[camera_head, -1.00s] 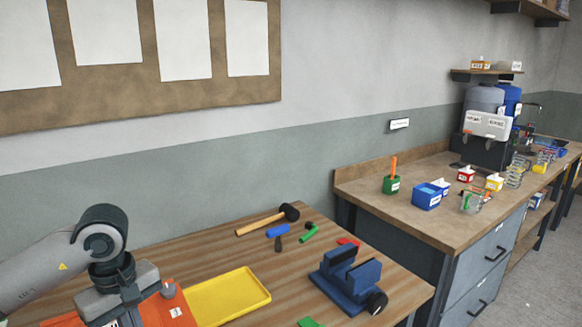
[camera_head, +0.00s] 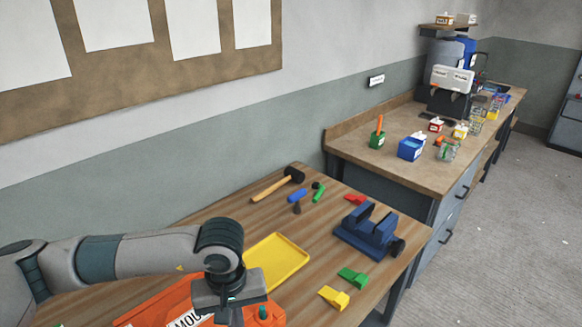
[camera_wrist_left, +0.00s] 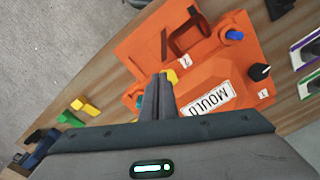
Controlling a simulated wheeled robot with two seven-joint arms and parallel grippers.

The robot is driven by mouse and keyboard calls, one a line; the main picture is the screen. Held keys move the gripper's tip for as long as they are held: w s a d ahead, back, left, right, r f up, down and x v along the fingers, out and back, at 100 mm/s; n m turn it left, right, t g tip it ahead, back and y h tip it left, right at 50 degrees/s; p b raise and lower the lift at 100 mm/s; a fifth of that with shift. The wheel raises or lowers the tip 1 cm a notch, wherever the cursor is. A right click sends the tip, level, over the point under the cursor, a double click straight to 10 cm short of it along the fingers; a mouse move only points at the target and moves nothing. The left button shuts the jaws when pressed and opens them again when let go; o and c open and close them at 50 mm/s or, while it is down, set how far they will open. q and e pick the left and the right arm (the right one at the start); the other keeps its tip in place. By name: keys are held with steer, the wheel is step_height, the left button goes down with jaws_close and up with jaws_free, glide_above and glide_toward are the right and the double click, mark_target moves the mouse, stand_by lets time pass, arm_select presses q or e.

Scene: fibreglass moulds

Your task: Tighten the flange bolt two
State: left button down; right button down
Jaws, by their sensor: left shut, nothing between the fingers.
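The orange mould (camera_head: 160,310) lies at the bottom of the head view, partly cut off and partly hidden by my left arm. The wrist view shows more of it, with a white MOULD label (camera_wrist_left: 209,97), a blue bolt-like piece (camera_wrist_left: 234,35), a black knob (camera_wrist_left: 260,72) and small numbered tags. A yellow piece (camera_wrist_left: 171,76) shows beside my fingertips, partly hidden. My right gripper is not in view.
A yellow tray (camera_head: 278,262) lies behind the mould. A blue vise (camera_head: 368,232) stands to the right, with green (camera_head: 353,278) and yellow (camera_head: 334,297) wedges in front. A mallet (camera_head: 280,184) and small tools lie at the back. A second bench (camera_head: 370,165) stands beyond.

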arm_select(q)
steer(key=shift+d, duration=0.2)
steer(key=shift+f, duration=0.1)
step_height(320, 180, down, 4)
steer(key=shift+f, duration=0.1)
steer(key=shift+f+b, duration=0.6)
steer(key=shift+b, duration=0.2)
steer(key=shift+f+b, duration=0.75)
steer(key=shift+b, duration=0.2)
steer(key=shift+w+a+b, duration=0.1)
steer(key=shift+a+b, duration=0.1)
steer(key=shift+b, duration=0.2)
